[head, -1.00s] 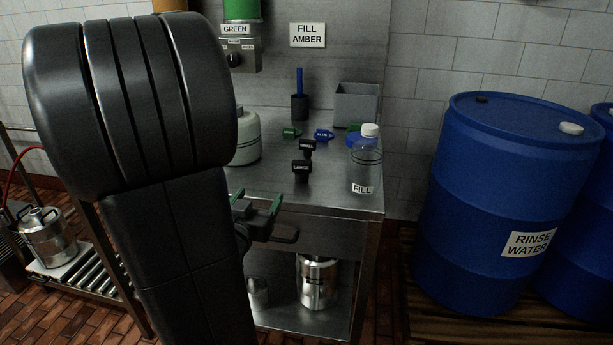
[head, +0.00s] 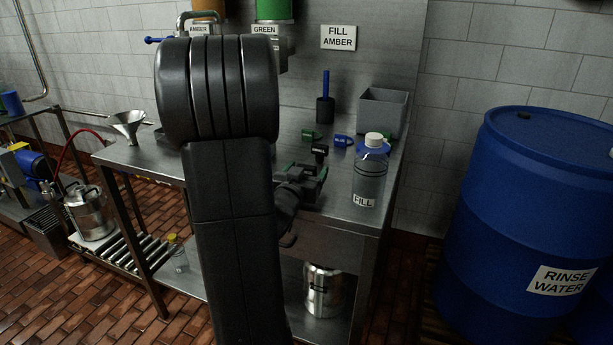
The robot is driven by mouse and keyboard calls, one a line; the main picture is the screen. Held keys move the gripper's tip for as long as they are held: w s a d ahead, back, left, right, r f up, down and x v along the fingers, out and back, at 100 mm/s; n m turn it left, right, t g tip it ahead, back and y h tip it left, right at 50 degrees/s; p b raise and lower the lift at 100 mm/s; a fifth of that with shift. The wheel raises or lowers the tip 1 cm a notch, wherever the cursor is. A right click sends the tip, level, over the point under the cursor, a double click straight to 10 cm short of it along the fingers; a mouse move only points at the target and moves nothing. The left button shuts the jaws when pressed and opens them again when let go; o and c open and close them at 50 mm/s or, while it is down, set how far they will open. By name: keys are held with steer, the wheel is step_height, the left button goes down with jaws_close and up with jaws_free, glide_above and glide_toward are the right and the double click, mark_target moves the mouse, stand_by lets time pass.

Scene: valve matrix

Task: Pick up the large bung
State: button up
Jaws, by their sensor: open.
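My gripper (head: 304,170) is open over the front of the steel bench, with its green-edged fingers apart. The large bung, a black piece with a white LARGE label, is not clearly seen now; its spot is at or just behind my fingers, and I cannot tell whether it lies between them. The small black bung (head: 320,151) stands just beyond my gripper, its label showing.
A clear bottle marked FILL (head: 369,184) stands close to the right of my gripper. Green (head: 311,134) and blue (head: 342,140) tags, a grey bin (head: 382,112) and a black holder (head: 325,110) are behind. A blue drum (head: 547,185) stands to the right.

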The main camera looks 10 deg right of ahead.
steer(key=c, duration=1)
